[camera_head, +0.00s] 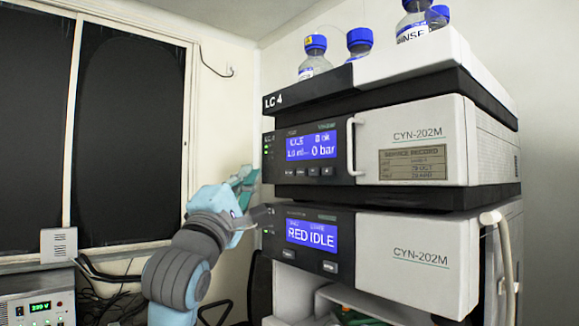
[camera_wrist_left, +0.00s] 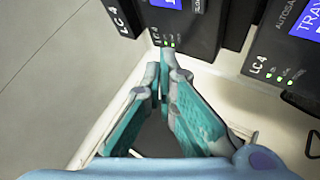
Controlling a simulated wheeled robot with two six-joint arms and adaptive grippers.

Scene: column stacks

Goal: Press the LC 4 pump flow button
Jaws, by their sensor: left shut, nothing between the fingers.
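The LC 4 stack fills the middle and right of the head view, with its LC 4 label (camera_head: 273,101) on the top tray. The pump module (camera_head: 425,140) has a blue display (camera_head: 311,147) reading 0 bar. A row of small dark buttons (camera_head: 313,171) sits under that display; their labels are too small to read. My left gripper (camera_head: 250,176) is shut and empty, just left of the pump module's front panel. In the left wrist view its fingertips (camera_wrist_left: 166,55) are together near the panel's green lights (camera_wrist_left: 168,44); contact cannot be told. My right gripper is not in view.
Blue-capped bottles (camera_head: 314,58) stand on top. A white handle (camera_head: 352,148) sticks out right of the pump display. A power unit (camera_head: 38,308) and cables are at lower left.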

